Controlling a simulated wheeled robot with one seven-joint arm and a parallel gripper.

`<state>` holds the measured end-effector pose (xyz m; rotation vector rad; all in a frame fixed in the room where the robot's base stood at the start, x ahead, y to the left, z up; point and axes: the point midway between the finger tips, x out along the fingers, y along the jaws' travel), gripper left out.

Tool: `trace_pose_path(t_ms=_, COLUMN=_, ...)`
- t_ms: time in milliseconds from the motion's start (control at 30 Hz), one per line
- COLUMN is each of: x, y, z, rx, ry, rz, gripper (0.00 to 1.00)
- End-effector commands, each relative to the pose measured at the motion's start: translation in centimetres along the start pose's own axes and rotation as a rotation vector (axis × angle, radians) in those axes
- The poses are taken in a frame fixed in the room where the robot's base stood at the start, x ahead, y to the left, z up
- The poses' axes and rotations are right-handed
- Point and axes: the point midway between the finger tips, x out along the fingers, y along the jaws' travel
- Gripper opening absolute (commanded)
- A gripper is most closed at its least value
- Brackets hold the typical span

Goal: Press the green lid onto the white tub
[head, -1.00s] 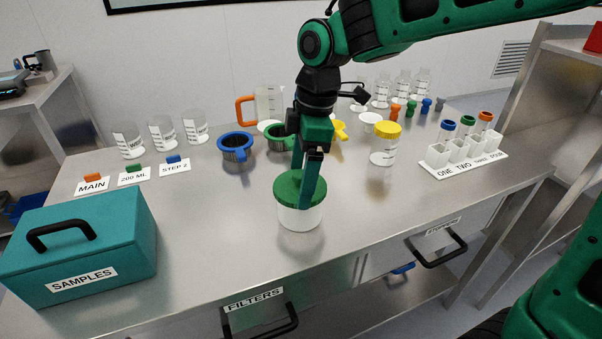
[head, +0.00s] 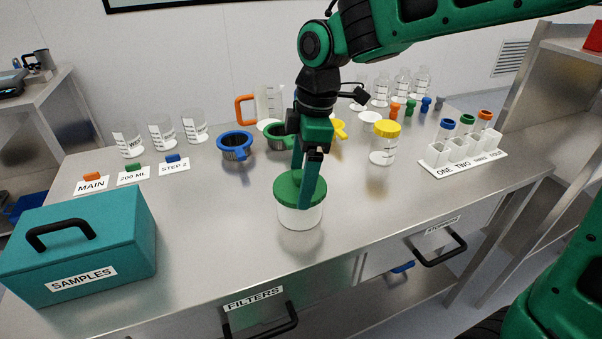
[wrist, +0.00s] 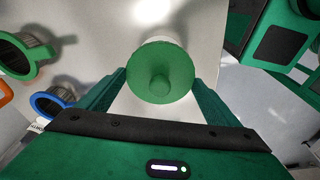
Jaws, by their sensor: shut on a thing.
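The round green lid (head: 287,188) with a central knob sits on top of the white tub (head: 299,217), which stands upright near the table's front edge. The lid looks about level; I cannot tell whether it is fully seated.
A teal SAMPLES box (head: 100,235) stands at the left. Blue (head: 235,147) and green (head: 280,137) filter cups stand behind the tub. A yellow-lidded jar (head: 384,145) and a labelled white rack (head: 463,160) are at the right. The table around the tub is clear.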

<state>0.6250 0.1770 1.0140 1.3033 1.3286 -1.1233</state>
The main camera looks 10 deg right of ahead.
Motion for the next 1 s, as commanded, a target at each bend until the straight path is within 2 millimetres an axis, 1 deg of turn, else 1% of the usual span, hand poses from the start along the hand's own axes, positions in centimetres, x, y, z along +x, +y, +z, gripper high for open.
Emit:
trace_pose_path(t_ms=400, x=0.05, y=-0.01, z=-0.08, rx=0.0, ry=0.0, rz=0.0, gripper=0.64)
trace_pose_path(t_ms=433, x=0.05, y=-0.01, z=-0.08, rx=0.0, ry=0.0, rz=0.0, gripper=0.88)
trace_pose_path(t_ms=500, x=0.05, y=0.0, z=-0.08, rx=0.0, ry=0.0, rz=0.0, gripper=1.0)
trace_pose_path(t_ms=833, x=0.05, y=-0.01, z=-0.17, rx=-0.001, ry=0.0, rz=0.0, gripper=1.0)
trace_pose_path(t_ms=1000, x=-0.53, y=0.03, z=-0.28, rx=-0.001, ry=0.001, rz=0.001, gripper=1.0)
